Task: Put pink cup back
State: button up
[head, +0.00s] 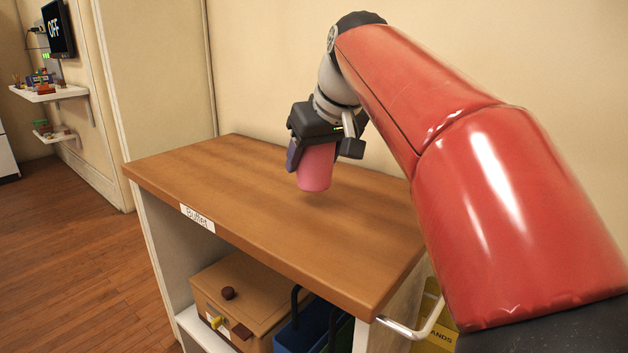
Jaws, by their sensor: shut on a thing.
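The pink cup (315,169) is held in my gripper (325,150) above the wooden top of the buffet (200,180). My gripper points down and is shut on the cup, with a finger on each side of it. The cup looks roughly upright, and its upper part is hidden by the gripper. A soft shadow lies on the wood below it; I cannot tell exactly how large the gap is. The buffet carries a white label reading "Buffet" on its front edge.
The buffet top is otherwise bare. A metal handle (412,325) sticks out at the right side. Wall shelves (48,93) with small items are far left. The wooden floor (70,240) at left is clear.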

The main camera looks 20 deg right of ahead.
aim_at(314, 173)
jog(key=shift+f+b, duration=0.35)
jog(key=shift+f, duration=1.35)
jog(key=shift+f, duration=0.1)
jog(key=shift+f, duration=0.15)
jog(key=o, duration=1)
jog(key=shift+c, duration=0.2)
jog(key=shift+r, duration=0.3)
jog(key=p+v, duration=0.2)
jog(key=v, duration=1)
